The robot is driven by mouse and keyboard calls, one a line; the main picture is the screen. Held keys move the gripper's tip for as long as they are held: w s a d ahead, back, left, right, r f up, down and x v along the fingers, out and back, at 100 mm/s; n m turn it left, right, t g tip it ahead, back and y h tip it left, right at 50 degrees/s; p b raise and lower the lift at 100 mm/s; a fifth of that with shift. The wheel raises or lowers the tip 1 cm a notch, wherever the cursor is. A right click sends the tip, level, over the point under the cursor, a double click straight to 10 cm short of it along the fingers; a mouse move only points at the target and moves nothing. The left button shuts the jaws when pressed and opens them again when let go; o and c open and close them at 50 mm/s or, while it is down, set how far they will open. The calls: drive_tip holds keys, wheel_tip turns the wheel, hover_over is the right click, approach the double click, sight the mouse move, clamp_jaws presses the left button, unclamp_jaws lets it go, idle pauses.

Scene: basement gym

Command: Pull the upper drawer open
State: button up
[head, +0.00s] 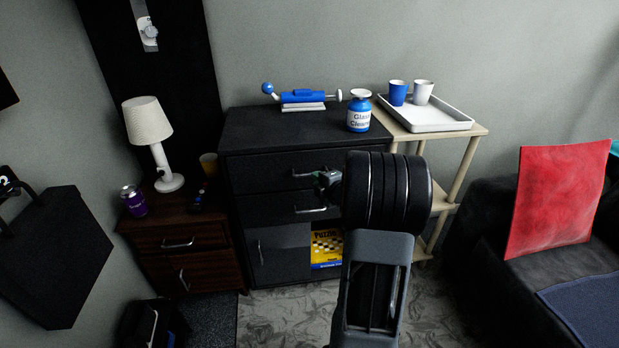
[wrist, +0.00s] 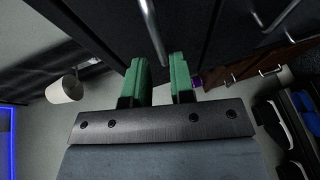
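The black dresser (head: 275,133) stands against the wall with its upper drawer (head: 265,172) shut. The bar handle (head: 304,174) of that drawer is partly hidden by my arm in the head view. My gripper (head: 326,184) is in front of the dresser, close to the upper handle. A metal handle (wrist: 153,32), apparently the upper one, lies just beyond the fingertips. I cannot tell whether they touch it.
The lower drawer handle (head: 311,210) is just below. A brown nightstand (head: 180,240) with a lamp (head: 149,122) is at left. A side table (head: 470,132) and sofa are at right.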

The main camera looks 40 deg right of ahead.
drive_tip(key=shift+w+d+f, duration=0.1)
drive_tip(key=shift+w+f, duration=0.05)
drive_tip(key=shift+w, duration=0.7)
drive_tip(key=shift+w+a+f, duration=0.1)
drive_tip(key=shift+w+f, duration=0.1)
drive_tip(key=shift+w, duration=0.7)
drive_tip(key=shift+w+d+f, duration=0.1)
drive_tip(key=shift+w+f, duration=0.05)
drive_tip(key=shift+w, duration=0.7)
drive_tip(key=shift+c, duration=0.3)
clamp_jaws()
